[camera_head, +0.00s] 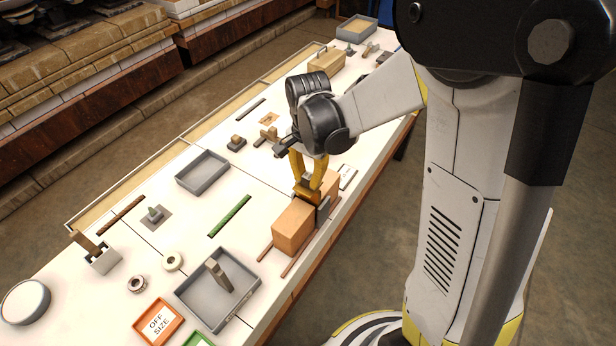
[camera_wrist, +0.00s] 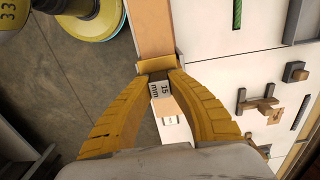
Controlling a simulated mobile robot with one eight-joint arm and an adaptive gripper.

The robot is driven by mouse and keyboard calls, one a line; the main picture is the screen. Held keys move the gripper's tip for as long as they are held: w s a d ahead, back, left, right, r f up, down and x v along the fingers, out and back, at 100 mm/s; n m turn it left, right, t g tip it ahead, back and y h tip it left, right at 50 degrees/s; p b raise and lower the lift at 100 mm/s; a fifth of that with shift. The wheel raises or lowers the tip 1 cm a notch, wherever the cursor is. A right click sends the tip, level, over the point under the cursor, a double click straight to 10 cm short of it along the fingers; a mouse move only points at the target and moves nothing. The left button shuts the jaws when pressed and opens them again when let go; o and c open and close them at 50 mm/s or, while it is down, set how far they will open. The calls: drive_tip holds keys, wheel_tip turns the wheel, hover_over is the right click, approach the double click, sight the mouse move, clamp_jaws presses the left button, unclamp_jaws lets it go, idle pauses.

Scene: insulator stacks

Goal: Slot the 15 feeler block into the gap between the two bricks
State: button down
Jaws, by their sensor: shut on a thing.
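My gripper (camera_head: 309,197), with yellow fingers, points down over the two tan bricks. In the wrist view my gripper (camera_wrist: 158,68) is shut on the grey feeler block (camera_wrist: 159,91), whose label reads "15 mm". The near brick (camera_head: 295,227) and the far brick (camera_head: 331,184) stand in line near the table's right edge. The block's grey side (camera_head: 323,212) shows between them, low beside the near brick. One brick (camera_wrist: 154,28) fills the wrist view's top; part of the other (camera_wrist: 168,108) shows below the label. The fingers hide most of the gap, so I cannot tell how deep the block sits.
Thin brown rails (camera_head: 296,257) lie by the near brick. A grey tray (camera_head: 243,318) holding a grey block, an orange "OFF SIZE" tray (camera_head: 141,327) and a green strip (camera_head: 230,216) lie to the left. An empty grey tray (camera_head: 181,180) stands further back.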

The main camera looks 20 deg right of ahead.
sight(308, 200)
drive_tip(key=shift+f+b, duration=2.2)
drive_tip(key=shift+f, duration=0.45)
drive_tip(key=c, duration=1.3)
unclamp_jaws()
drive_tip(key=shift+r, duration=0.15)
wheel_tip(308, 200, up, 12)
drive_tip(key=shift+f, duration=0.1)
drive_tip(key=s+r+n+t, duration=0.1)
drive_tip(key=s+n+t, duration=0.1)
drive_tip(key=s+n, duration=0.1)
drive_tip(key=s+r+n+t, duration=0.1)
drive_tip(key=s+n+t, duration=0.1)
drive_tip(key=s+n, duration=0.2)
drive_tip(key=s+r+n+t, duration=0.1)
drive_tip(key=s+n+t, duration=0.2)
drive_tip(key=s, duration=0.2)
drive_tip(key=shift+s+r+n, duration=0.3)
drive_tip(key=shift+s+n, duration=0.1)
